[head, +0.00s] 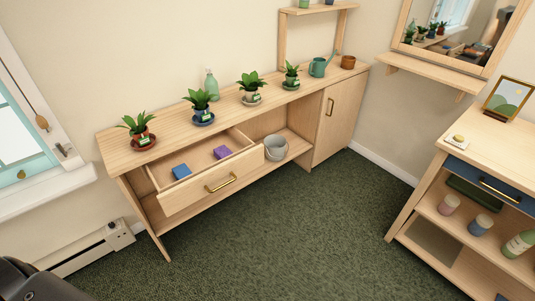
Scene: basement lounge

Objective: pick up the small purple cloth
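The small purple cloth (222,152) looks like a folded block and lies in the open drawer (208,199) of the long wooden sideboard, toward the drawer's back right. A similar small blue cloth (181,171) lies in the same drawer, to its left and nearer the front. The two are apart. Neither of my grippers shows in the head view. A dark part at the bottom left corner seems to be mine.
Several potted plants, including one in a blue pot (201,107), a bottle (211,85) and a watering can (319,67) stand on the sideboard top (176,118). A grey bucket (276,148) is on its lower shelf. A wooden shelf unit (422,200) stands right. Green carpet (280,225) between is clear.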

